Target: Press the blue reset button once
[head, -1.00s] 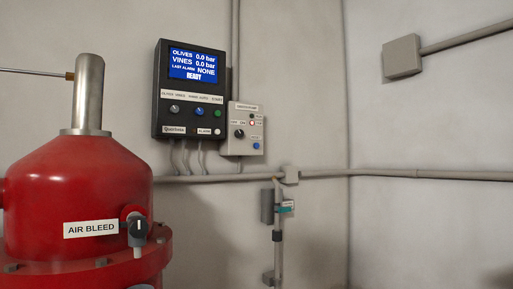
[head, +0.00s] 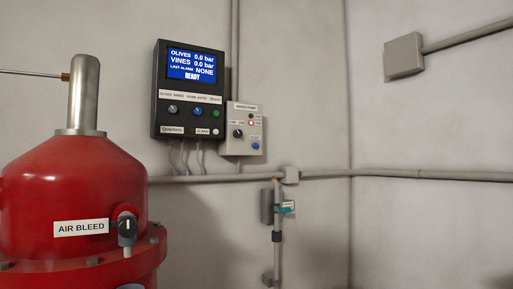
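A blue button (head: 256,145) sits at the lower right of a small beige control box (head: 242,128) on the wall. A small label, too small to read, is just above it. The box also carries a black selector knob (head: 238,133), a green light and a red-ringed light. A blue-capped knob (head: 198,111) is on the dark controller (head: 161,129) to the left of the box. Its screen (head: 192,65) reads READY, 0.0 bar for olives and vines, and last alarm NONE. Neither of my grippers is in view.
A red vessel (head: 70,200) with an AIR BLEED label (head: 81,228) and a black-handled valve (head: 127,228) fills the lower left. Grey conduit (head: 430,175) runs along the walls. A vertical pipe (head: 277,250) stands below the beige box. A grey junction box (head: 404,55) is at the upper right.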

